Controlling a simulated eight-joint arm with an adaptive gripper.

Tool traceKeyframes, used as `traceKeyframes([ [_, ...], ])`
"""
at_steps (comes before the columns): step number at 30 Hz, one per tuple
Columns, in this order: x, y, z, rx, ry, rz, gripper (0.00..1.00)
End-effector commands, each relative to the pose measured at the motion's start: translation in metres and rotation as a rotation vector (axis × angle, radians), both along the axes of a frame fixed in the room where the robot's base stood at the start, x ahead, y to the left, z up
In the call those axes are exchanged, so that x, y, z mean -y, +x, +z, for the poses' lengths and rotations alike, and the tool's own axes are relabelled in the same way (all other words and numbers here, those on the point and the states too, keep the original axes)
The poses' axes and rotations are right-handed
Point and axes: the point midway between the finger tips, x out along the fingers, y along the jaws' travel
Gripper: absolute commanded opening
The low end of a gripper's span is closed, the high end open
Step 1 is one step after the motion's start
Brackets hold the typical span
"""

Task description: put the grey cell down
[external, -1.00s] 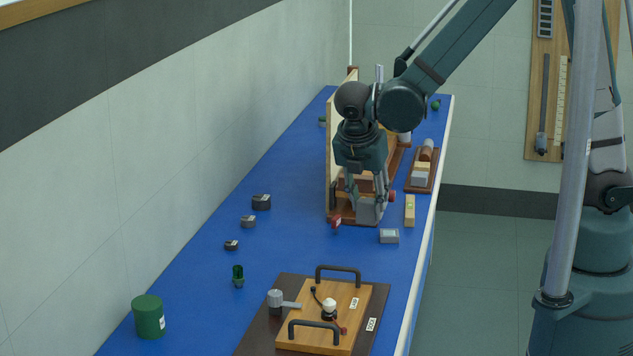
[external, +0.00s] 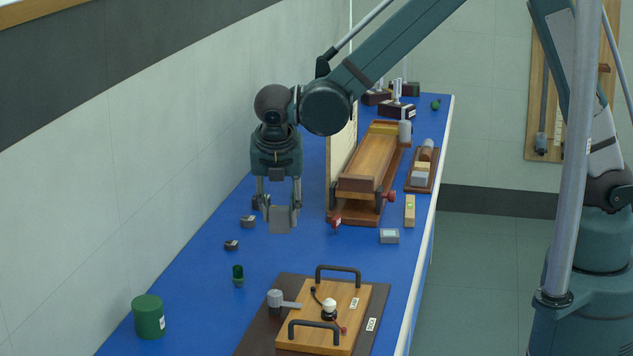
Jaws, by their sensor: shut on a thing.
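My gripper (external: 280,203) is shut on the grey cell (external: 280,220), a small grey block held between its fingertips. The cell hangs in front of the blue bench top (external: 200,278), left of the wooden ramp-like apparatus (external: 367,165). The gripper hides part of a dark block behind it. I cannot tell how high the cell is above the bench.
A small grey box (external: 389,236) lies right. Blue bench between is clear.

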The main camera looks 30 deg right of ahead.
Motion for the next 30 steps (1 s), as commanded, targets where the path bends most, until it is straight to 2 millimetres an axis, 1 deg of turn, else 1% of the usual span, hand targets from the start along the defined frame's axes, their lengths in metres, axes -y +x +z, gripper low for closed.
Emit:
traceKeyframes([
  [1,-0.021,0.002,0.000,0.000,0.001,0.036,0.16],
  [3,-0.047,0.004,0.000,0.000,0.002,0.084,0.16],
  [5,-0.069,0.005,0.000,0.000,0.002,0.125,0.16],
  [6,-0.084,0.006,0.000,0.001,0.001,0.152,0.16],
  [10,-0.132,0.005,0.000,0.002,0.001,0.243,0.16],
  [15,-0.194,0.001,-0.002,0.006,0.000,0.357,0.16],
  [18,-0.227,-0.003,-0.002,0.009,0.000,0.420,0.16],
  [21,-0.254,-0.008,-0.004,0.011,-0.002,0.471,0.16],
  [24,-0.273,-0.012,-0.004,0.014,-0.003,0.508,0.16],
  [27,-0.286,-0.014,-0.005,0.016,-0.003,0.534,0.16],
  [30,-0.292,-0.016,-0.005,0.017,-0.003,0.546,0.16],
])
